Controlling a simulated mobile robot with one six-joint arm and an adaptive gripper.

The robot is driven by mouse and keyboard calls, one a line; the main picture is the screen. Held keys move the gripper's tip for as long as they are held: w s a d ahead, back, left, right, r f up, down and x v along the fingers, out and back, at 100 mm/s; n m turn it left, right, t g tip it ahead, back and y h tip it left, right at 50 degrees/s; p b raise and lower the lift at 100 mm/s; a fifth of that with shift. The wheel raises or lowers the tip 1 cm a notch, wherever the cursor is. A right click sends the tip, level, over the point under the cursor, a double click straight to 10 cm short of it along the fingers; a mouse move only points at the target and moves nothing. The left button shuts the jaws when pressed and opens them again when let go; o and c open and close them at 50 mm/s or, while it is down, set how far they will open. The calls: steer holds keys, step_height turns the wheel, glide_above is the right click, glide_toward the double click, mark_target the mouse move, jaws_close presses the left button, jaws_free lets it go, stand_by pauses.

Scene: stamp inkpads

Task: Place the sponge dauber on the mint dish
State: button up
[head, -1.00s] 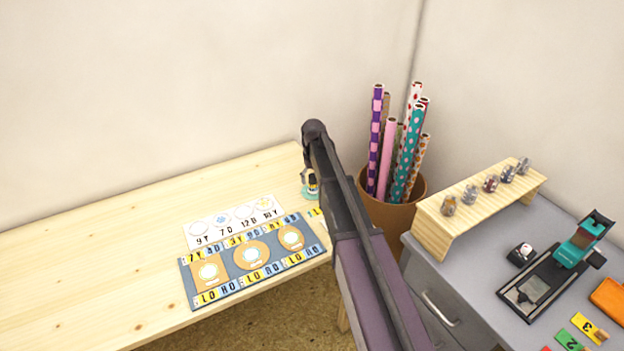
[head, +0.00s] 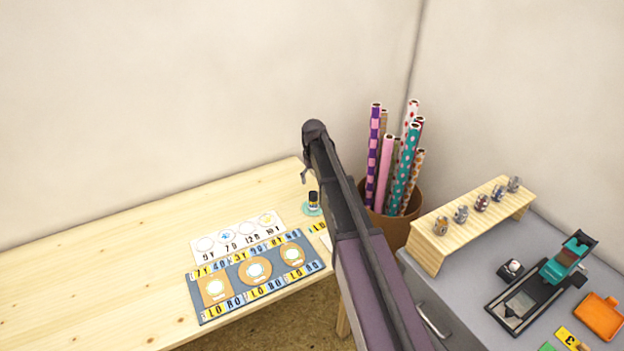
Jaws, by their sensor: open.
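The sponge dauber (head: 314,197), small and dark with a pale yellowish band, stands upright on the mint dish (head: 306,212) at the right end of the wooden table. My gripper (head: 306,176) is above and slightly left of the dauber, open and apart from it. Much of the gripper is hidden behind my dark arm, which reaches in from the lower right.
A blue-grey mat (head: 206,310) with tan pads and a white card (head: 211,257) lie left of the dish. A brown bin (head: 428,205) of patterned rolls stands behind my arm. A grey cabinet (head: 470,285) holds a wooden rack (head: 428,257). The table's left is clear.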

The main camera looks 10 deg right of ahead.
steer(key=shift+r, duration=0.4)
steer(key=shift+s, duration=0.15)
stand_by(0.4)
steer(key=s+m, duration=0.1)
steer(key=s, duration=2.7)
steer(key=shift+s+a+m, duration=0.3)
steer(key=shift+m, duration=0.1)
steer(key=shift+r+p, duration=0.1)
steer(key=shift+p, duration=0.2)
steer(key=shift+r, duration=0.15)
